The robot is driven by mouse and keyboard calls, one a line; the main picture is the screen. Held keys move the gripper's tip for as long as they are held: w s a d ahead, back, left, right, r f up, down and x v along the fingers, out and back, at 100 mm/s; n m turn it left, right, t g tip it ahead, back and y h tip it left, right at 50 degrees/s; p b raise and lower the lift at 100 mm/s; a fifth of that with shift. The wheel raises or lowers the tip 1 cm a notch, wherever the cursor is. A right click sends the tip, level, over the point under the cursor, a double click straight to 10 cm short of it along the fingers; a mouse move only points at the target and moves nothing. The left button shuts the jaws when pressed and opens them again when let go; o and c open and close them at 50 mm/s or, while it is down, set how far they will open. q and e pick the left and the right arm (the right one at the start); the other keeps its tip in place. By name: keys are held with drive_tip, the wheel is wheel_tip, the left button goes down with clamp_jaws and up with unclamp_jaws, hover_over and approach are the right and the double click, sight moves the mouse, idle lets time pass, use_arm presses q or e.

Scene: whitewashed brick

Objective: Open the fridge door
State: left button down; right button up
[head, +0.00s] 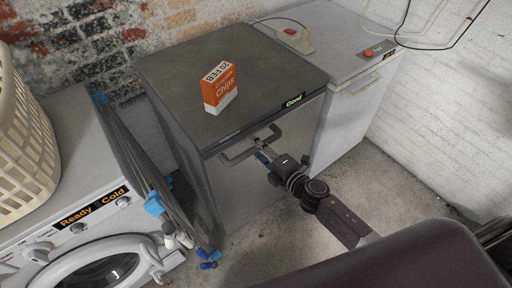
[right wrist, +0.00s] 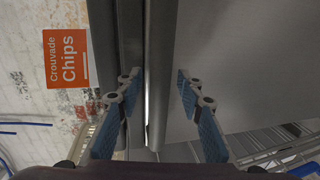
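The small grey fridge (head: 175,120) stands between a washing machine and a white cabinet. Its door looks shut, with a "Good" label on the top front edge. The handle (head: 238,157) is a bar on the upper front of the door. My right gripper (head: 262,148) reaches the handle from the front. In the right wrist view its blue-padded fingers (right wrist: 157,80) are apart, one on each side of a grey bar (right wrist: 162,60) that looks like the handle. I see gaps beside the bar. My left gripper is not in view.
An orange and white chips box (head: 219,87) stands on the fridge top. The washing machine (head: 85,215) is at the left with a folded rack (head: 150,180) beside it. The white cabinet (head: 345,115) adjoins on the right. Bare floor (head: 385,190) lies front right.

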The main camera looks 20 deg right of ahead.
drive_tip(key=shift+c, duration=0.3)
clamp_jaws()
idle(0.3)
